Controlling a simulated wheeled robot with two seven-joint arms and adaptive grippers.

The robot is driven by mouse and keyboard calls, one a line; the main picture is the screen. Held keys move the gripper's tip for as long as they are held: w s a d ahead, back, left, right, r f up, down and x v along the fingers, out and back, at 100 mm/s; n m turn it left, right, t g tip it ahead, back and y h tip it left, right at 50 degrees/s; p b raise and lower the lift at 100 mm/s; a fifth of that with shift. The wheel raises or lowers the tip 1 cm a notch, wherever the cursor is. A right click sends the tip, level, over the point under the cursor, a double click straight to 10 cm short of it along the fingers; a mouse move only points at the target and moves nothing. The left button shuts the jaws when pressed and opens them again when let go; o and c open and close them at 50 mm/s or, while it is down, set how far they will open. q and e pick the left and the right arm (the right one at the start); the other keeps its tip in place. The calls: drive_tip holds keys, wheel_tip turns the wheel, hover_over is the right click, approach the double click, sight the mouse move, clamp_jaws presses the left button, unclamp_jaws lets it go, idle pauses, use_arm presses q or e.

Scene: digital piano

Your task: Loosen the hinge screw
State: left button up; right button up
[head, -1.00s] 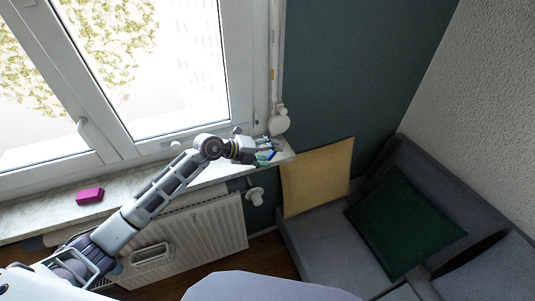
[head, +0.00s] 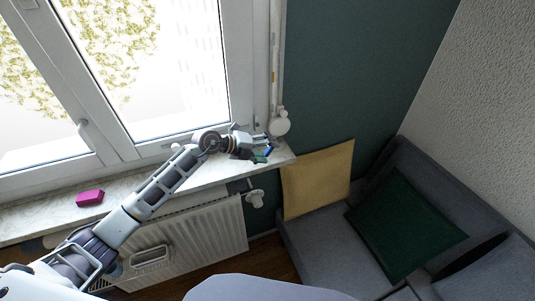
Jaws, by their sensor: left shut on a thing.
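My left gripper (head: 263,150) is at the right end of the window sill, close to the window frame's lower right corner. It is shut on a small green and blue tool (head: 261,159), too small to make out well. The fingers hide part of it. I cannot tell whether it touches the sill. No hinge screw can be made out. My right gripper is not in view.
A magenta box (head: 90,197) lies on the marble sill (head: 50,217) at the left. A radiator (head: 205,238) is below. A white strap winder (head: 279,124) hangs right of the window. A yellow cushion (head: 318,178) and a grey sofa (head: 310,238) stand at the right.

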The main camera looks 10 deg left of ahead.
use_arm(q)
drive_tip(key=shift+w+a+r+b, duration=0.15)
drive_tip(key=shift+w+a, duration=0.2)
drive_tip(key=shift+w, duration=0.2)
drive_tip(key=shift+w+a+b, duration=0.15)
drive_tip(key=shift+w+a, duration=0.15)
drive_tip(key=shift+w, duration=0.25)
drive_tip(key=shift+w+a, duration=0.2)
drive_tip(key=shift+w, duration=0.15)
idle(0.5)
drive_tip(key=shift+w+a+r, duration=0.15)
drive_tip(key=shift+w+a, duration=0.15)
drive_tip(key=shift+w, duration=0.2)
idle(0.5)
drive_tip(key=shift+b, duration=0.3)
drive_tip(key=shift+f+h+b, duration=0.2)
drive_tip(key=shift+h+b, duration=0.5)
drive_tip(key=shift+b, duration=1.15)
drive_tip(key=shift+t, duration=0.3)
